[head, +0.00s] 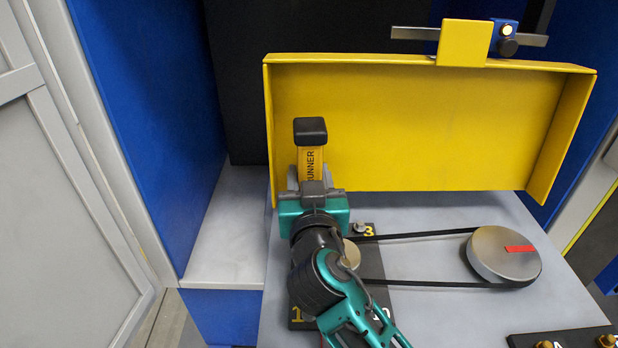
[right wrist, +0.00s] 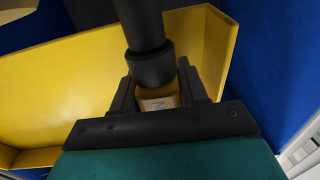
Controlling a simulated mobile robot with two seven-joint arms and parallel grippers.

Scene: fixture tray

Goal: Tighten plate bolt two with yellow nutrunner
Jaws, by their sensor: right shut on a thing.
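The yellow nutrunner (head: 311,166) stands roughly upright with its black end on top, in front of the yellow guard. My right gripper (head: 312,187) is shut around its yellow body. In the right wrist view the nutrunner's black part (right wrist: 151,68) rises between the jaws of my right gripper (right wrist: 160,97). The dark bolt plate (head: 372,286) lies below, largely covered by my right arm. A bolt by the numeral 3 (head: 361,229) and a numeral 1 show on it. Bolt two and the nutrunner's lower end are hidden. My left gripper is not in view.
The tall yellow guard (head: 430,125) stands close behind the nutrunner. A black belt (head: 420,236) runs right from a small pulley (head: 350,254) to a large pulley with a red mark (head: 497,262). Another dark bolted plate (head: 565,340) sits at bottom right. A blue wall (head: 150,100) stands left.

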